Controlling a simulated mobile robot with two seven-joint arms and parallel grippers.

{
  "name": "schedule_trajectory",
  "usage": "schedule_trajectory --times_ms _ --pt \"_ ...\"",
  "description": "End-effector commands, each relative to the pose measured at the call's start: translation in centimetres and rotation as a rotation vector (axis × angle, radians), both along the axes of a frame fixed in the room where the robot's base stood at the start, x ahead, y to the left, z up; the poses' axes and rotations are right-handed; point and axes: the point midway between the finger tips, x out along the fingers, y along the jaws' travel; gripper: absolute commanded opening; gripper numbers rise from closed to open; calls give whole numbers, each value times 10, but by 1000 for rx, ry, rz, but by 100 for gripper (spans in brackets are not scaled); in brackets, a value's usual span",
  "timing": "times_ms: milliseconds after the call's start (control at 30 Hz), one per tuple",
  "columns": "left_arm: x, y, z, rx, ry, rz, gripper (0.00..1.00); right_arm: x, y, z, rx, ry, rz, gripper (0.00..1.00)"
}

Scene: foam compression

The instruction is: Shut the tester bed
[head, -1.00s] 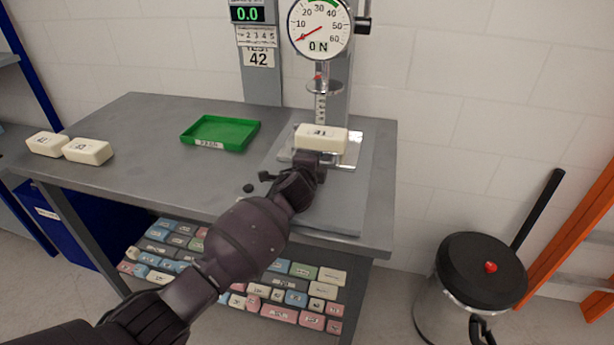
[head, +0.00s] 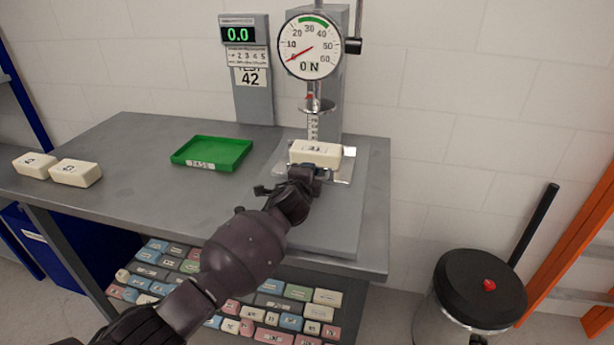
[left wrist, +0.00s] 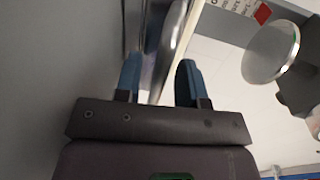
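The tester bed (head: 342,175) is a shiny metal plate at the front of the test stand, with a cream foam block (head: 315,154) on it. The block sits in front of and below the round press plate (head: 317,106). My left gripper (head: 303,174) is at the bed's front edge, just below the block; my wrist hides part of the edge. In the left wrist view its blue fingertips (left wrist: 158,82) are apart, with shiny metal (left wrist: 168,50) between them; firm contact on both sides is not visible. My right gripper is not in view.
The gauge (head: 312,46) reads about zero above the press. A green tray (head: 212,151) and two cream blocks (head: 75,172) lie left on the grey bench (head: 130,140). A black-lidded bin (head: 480,285) stands at the right.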

Motion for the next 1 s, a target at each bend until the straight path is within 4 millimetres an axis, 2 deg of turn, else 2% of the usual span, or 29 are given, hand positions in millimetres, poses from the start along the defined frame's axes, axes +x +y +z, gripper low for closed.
schedule_trajectory --times_ms 167,333,600,800,1000 --pt "-2 0 0 0 0 -1 37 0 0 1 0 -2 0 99" --pt "-13 5 4 0 -1 0 37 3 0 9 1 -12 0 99" --pt "-50 17 13 -1 -2 -1 37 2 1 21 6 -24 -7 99" --pt "-78 25 18 -1 -1 0 37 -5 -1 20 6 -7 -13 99" --pt "-95 31 21 0 -1 -1 37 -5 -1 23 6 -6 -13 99"
